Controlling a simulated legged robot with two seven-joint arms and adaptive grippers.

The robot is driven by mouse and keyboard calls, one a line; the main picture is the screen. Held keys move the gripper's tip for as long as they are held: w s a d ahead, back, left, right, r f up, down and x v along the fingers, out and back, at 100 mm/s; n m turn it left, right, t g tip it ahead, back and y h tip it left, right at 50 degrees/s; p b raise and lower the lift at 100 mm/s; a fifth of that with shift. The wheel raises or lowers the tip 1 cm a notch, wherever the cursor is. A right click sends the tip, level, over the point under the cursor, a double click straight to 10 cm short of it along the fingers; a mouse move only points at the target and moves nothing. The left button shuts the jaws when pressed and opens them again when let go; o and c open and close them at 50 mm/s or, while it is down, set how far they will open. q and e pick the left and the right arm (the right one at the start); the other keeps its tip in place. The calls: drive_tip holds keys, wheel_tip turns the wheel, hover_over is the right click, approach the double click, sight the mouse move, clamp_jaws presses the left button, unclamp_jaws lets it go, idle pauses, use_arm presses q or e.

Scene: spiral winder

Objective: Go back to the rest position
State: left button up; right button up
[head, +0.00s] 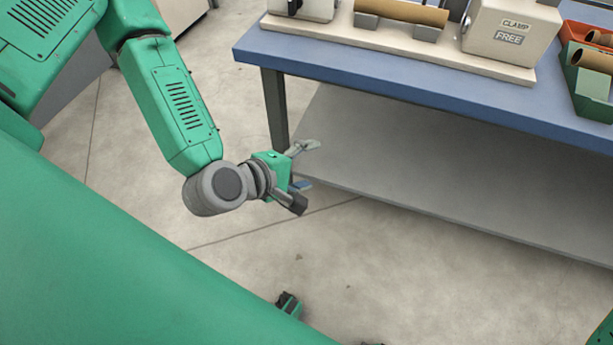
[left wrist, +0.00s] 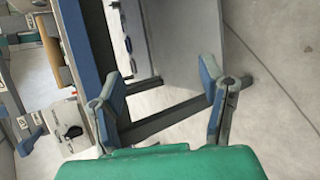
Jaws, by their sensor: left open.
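My left gripper (head: 304,166) hangs over the floor in front of the bench, below the level of its top and near its left leg. It is open and empty. In the left wrist view its two blue-padded fingers (left wrist: 165,85) stand wide apart with nothing between them. My right gripper cannot be made out in the head view; only a bit of green shows at the lower right corner.
The blue-topped bench (head: 390,82) has a grey lower shelf (head: 400,160). On it stand the winder (head: 512,32) with a "CLAMP FREE" label, a brown tube (head: 403,12), a green bin (head: 590,92) and an orange bin (head: 578,33). Concrete floor (head: 400,270) is clear.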

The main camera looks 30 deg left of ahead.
use_arm(q)
drive_tip(key=shift+s+a+f+m+g, duration=0.1)
drive_tip(key=shift+s+f+m+g, duration=0.2)
drive_tip(key=shift+s+f, duration=0.25)
drive_tip(key=shift+d+r, duration=0.1)
drive_tip(key=shift+d, duration=0.15)
